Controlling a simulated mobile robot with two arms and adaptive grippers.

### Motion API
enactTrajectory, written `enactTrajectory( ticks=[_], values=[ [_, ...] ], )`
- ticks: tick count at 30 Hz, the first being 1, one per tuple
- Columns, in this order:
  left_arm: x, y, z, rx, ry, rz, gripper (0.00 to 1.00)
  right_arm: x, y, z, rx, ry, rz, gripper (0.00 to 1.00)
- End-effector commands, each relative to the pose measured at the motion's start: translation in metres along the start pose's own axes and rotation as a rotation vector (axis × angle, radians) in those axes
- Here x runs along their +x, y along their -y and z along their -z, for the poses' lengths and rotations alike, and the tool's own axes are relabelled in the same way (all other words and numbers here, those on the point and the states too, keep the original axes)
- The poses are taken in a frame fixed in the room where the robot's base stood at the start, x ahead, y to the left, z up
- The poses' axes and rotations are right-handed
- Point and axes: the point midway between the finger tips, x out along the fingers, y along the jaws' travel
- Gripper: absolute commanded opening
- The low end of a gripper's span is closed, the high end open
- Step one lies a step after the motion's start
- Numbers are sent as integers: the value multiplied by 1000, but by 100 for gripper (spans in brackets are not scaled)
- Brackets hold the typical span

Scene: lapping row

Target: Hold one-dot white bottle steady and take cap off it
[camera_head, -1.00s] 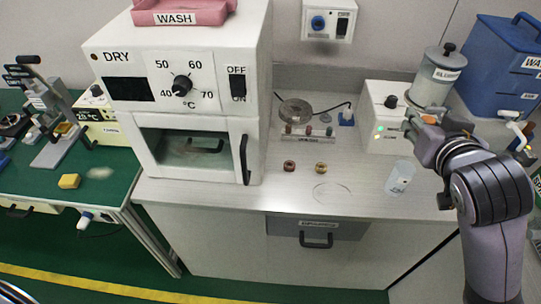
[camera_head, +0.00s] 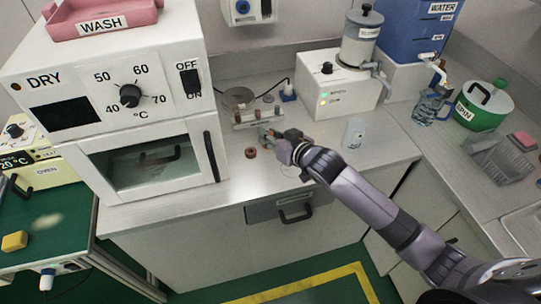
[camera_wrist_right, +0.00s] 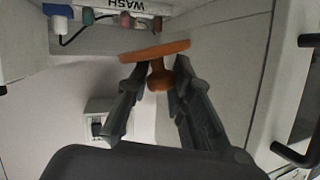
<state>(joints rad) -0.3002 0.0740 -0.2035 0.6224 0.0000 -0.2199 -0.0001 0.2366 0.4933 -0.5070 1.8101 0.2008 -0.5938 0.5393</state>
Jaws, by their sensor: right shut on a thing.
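My right gripper (camera_head: 268,138) is over the bench by the small labelled rack. In the right wrist view my right gripper (camera_wrist_right: 158,78) is shut on an orange-brown piece (camera_wrist_right: 155,52), a flat disc on a short stem, with the stem between the fingertips. My left gripper is not in view.
The WASH rack (camera_head: 245,122) is just behind.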

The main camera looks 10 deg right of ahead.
Motion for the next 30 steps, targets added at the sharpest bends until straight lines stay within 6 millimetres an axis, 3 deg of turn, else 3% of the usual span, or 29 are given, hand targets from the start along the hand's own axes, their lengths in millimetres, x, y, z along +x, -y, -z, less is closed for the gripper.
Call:
enactTrajectory(
  ticks=[1, 6, 11, 18, 26, 27, 30],
  values=[
    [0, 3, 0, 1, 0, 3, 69, 5, -2, -14, 1, 6, -1, 0],
    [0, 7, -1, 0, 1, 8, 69, 17, -7, -44, 0, 3, -1, 0],
    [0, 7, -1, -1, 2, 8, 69, 22, -8, -54, -1, -1, 1, 0],
    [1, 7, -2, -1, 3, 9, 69, 33, -14, -84, -1, 1, 0, 0],
    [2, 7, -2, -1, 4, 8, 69, 35, -15, -94, -1, 11, -2, 0],
    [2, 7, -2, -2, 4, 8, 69, 34, -15, -95, -1, 13, -2, 22],
    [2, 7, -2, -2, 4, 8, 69, 34, -15, -96, -1, 16, -3, 28]
  ],
)
